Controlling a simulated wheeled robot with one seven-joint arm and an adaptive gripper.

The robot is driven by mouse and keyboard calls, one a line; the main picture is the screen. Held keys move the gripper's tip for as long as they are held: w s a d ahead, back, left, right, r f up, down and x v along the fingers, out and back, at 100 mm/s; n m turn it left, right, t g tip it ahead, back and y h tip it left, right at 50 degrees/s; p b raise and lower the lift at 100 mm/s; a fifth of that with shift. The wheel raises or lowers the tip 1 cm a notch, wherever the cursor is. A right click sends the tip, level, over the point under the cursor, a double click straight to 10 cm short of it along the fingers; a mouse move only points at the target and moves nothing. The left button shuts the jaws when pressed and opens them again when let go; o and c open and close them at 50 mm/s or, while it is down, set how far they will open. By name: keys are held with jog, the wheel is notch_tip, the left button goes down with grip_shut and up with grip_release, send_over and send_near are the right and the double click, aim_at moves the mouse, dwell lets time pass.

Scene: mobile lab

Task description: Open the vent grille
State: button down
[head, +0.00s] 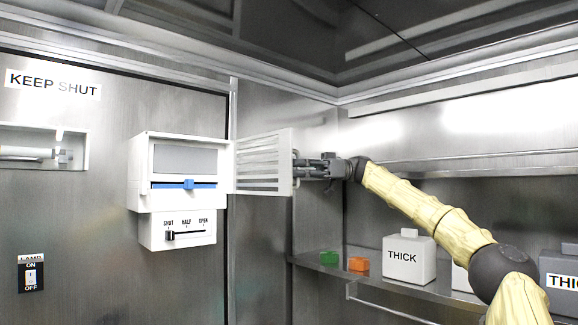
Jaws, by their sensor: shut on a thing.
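The vent grille (262,163) is a white slatted panel at mid-picture, right of a white wall unit. Its left edge is next to the unit, and its taller right edge stands out toward me, at an angle to the wall. My gripper (302,168) is at that right edge, shut on the grille. The fingertips and the exact grip are partly hidden by the panel edge. My arm reaches in from the lower right.
Below is a slider (170,236) at SHUT. A lamp switch (31,275) is lower left.

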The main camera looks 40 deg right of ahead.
jog(key=shift+d, duration=0.15)
jog(key=c, duration=1.5)
grip_release()
jog(key=shift+d, duration=0.1)
jog(key=v, duration=1.3)
jog(key=shift+w, duration=0.25)
